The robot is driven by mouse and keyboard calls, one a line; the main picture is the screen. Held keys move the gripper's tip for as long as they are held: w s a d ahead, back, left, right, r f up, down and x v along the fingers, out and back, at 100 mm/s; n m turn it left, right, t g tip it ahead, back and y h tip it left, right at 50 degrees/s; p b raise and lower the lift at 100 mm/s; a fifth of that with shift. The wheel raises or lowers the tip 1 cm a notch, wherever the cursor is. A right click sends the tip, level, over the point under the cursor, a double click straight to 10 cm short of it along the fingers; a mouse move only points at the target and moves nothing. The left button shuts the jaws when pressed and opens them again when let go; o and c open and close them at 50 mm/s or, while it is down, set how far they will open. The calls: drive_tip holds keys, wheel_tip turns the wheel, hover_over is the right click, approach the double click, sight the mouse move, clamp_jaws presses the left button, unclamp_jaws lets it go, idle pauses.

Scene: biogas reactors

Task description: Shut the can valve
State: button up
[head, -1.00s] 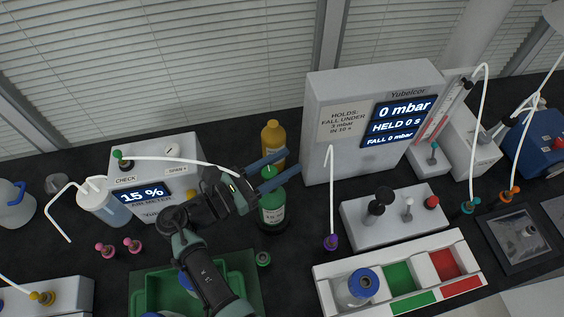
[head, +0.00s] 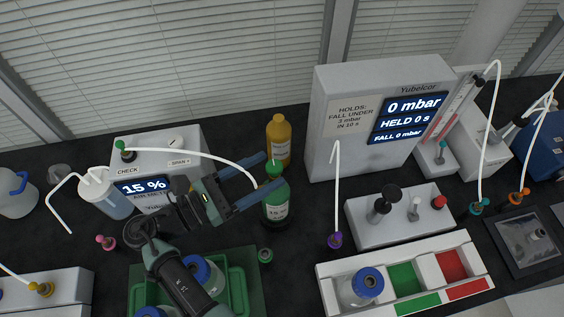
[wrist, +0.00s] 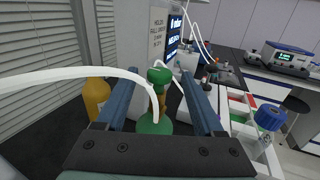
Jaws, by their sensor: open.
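The green can (head: 276,207) stands upright on the dark bench, left of the big grey display box. Its green valve knob (head: 274,168) is on top. In the wrist view the knob (wrist: 160,75) shows between my two fingers, with the green can top (wrist: 155,123) below it. My gripper (head: 274,168) is open, with its blue fingers pointing at the can and one to either side of the knob in the picture. I cannot tell whether they touch it. A white hose (head: 190,154) runs from the 15 % meter to the can's top.
A yellow bottle (head: 278,139) stands just behind the can. The display box (head: 333,155) is close on the right. The 15 % meter (head: 185,140) is on the left, and a green tray (head: 238,290) is in front.

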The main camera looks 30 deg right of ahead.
drive_tip(key=a+b, duration=0.1)
drive_tip(key=a, duration=0.6)
drive_tip(key=shift+s, duration=0.35)
